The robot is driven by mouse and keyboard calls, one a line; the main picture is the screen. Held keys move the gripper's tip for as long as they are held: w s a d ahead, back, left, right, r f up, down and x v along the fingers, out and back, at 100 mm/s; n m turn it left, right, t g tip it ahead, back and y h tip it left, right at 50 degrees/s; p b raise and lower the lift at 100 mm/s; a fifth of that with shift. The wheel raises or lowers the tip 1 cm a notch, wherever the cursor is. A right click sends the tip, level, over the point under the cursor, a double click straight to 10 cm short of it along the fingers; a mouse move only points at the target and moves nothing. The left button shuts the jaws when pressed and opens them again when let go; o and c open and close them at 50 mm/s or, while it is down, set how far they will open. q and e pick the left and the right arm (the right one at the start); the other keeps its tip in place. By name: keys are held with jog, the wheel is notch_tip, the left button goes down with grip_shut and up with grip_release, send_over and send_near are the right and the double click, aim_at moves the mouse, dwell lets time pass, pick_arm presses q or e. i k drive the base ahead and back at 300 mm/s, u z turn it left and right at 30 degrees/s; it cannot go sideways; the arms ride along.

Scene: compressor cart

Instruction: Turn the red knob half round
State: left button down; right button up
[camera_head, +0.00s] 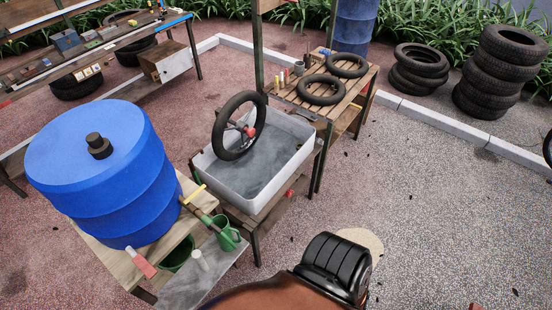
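No part is clearly the red knob. A small red part (250,132) shows at the middle of the upright black wheel (233,112) in the white tub. Another small red object (291,193) is at the frame under the tub's right side. Both are too small to tell what they are. A rust-brown rounded body (285,295) with a black ribbed part (336,265) on it is cut off by the bottom edge. Neither of my grippers is in view.
A blue barrel (95,175) stands on a wooden bench at left, with a green watering can (226,233) beside it. The white tub (285,172) holds water. A slatted table (352,92) carries tyres. Stacked tyres (501,75) stand at right. Open grey ground (430,220) lies at right.

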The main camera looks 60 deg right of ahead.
aim_at(251, 132)
jog(key=z, duration=1.8)
